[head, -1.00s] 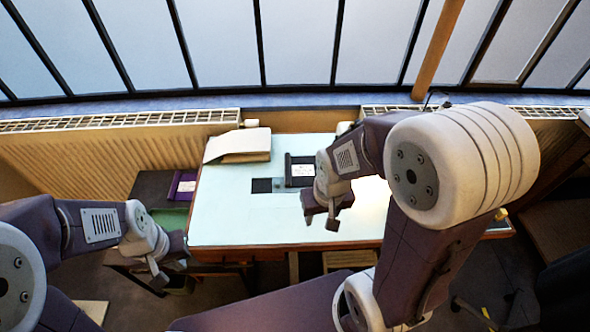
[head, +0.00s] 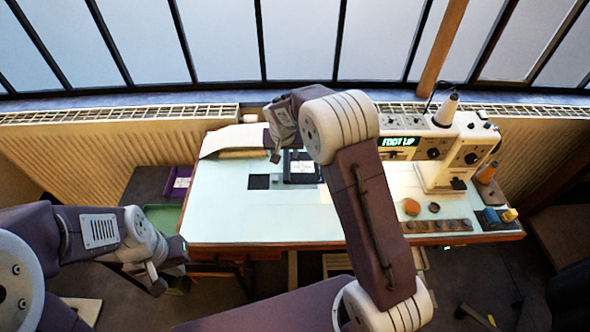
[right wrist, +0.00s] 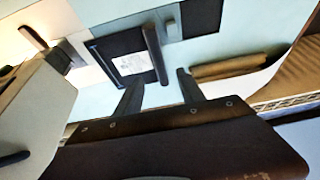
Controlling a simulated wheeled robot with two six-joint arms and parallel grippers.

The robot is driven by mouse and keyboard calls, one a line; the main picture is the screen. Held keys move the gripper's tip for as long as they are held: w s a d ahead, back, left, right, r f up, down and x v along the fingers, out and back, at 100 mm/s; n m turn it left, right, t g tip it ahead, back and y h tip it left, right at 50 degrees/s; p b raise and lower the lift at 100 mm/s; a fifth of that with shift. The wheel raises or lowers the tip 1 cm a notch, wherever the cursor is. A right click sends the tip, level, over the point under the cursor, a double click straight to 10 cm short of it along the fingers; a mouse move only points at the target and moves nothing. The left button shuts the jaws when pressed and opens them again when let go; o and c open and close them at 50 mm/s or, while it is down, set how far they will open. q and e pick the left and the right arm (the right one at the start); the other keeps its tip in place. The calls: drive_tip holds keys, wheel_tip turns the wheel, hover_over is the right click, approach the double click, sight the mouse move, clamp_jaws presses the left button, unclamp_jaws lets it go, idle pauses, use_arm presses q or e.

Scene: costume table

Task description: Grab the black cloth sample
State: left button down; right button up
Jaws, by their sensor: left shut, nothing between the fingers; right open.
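The black cloth sample (head: 260,182) looks like a small flat dark square on the pale blue table (head: 225,218), left of a black tray (head: 302,178) with a white label. In the right wrist view the dark square (right wrist: 203,17) lies at the top, beside the black tray (right wrist: 97,47). My right gripper (head: 276,150) is open and empty, above the back of the table, behind the sample. Its two fingers (right wrist: 160,88) point toward the tray and the sample. My left gripper (head: 157,278) is shut and empty, low beyond the table's front left corner.
A sewing machine (head: 452,150) with a lit "FOOT UP" display stands on the right. Spools and small discs (head: 438,226) lie before it. A folded pale board or paper (head: 232,138) sits at the back left. The table's front left is clear.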

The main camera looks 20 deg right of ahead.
sight(286, 163)
drive_tip(key=x, duration=0.8)
drive_tip(key=shift+w+d+f, duration=0.1)
drive_tip(key=shift+d+f, duration=0.05)
drive_tip(key=shift+f, duration=0.25)
drive_tip(key=shift+r, duration=0.1)
clamp_jaws()
